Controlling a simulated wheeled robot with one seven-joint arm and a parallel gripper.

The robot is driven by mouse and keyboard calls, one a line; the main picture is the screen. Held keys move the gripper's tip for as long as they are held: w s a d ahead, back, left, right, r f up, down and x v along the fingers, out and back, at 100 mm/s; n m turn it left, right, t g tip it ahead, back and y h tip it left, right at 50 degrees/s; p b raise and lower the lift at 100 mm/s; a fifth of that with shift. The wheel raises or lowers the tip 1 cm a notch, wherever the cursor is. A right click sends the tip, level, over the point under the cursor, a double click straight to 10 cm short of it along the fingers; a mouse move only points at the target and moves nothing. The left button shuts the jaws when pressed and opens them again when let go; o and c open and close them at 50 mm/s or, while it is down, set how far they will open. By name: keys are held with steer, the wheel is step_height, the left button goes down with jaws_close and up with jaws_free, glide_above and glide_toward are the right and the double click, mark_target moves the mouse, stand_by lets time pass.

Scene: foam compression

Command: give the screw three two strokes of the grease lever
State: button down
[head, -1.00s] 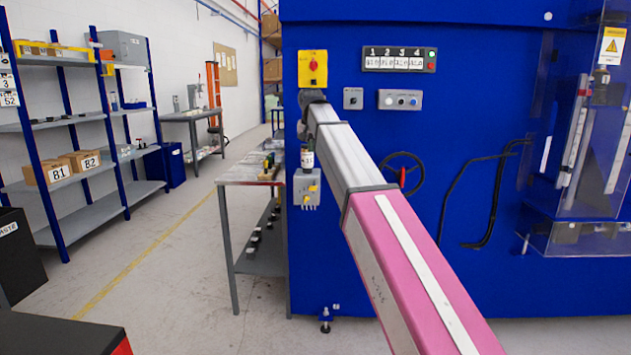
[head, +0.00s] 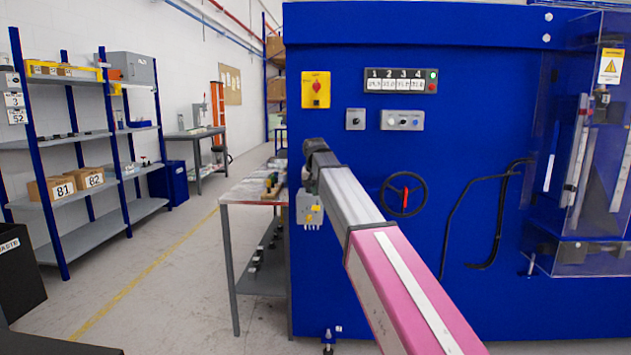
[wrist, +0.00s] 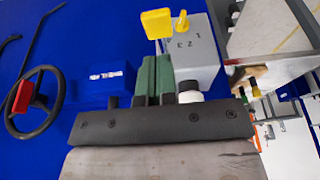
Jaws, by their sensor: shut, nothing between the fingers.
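The grease unit is a small grey box (head: 309,208) with yellow levers on the left edge of the blue machine. In the wrist view the grey box (wrist: 196,58) carries the digits 1, 2, 3, a larger yellow lever (wrist: 157,24) and a small yellow knob (wrist: 183,21). A white round part (wrist: 190,96) shows beside the box, partly hidden by my gripper. My gripper (wrist: 153,74) has green-padded fingers, shut and empty, close beside the box; contact cannot be told. In the head view my arm's end covers the fingers, just above the box.
A handwheel (head: 404,195) with a red grip, a yellow-red switch (head: 316,90) and a numbered 1 to 4 display (head: 400,81) are on the machine face. A bench (head: 245,190) with small items stands left of the machine. The floor aisle at left is clear.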

mark_target(316, 206)
steer(key=shift+f, duration=1.85)
steer(key=shift+s, duration=0.1)
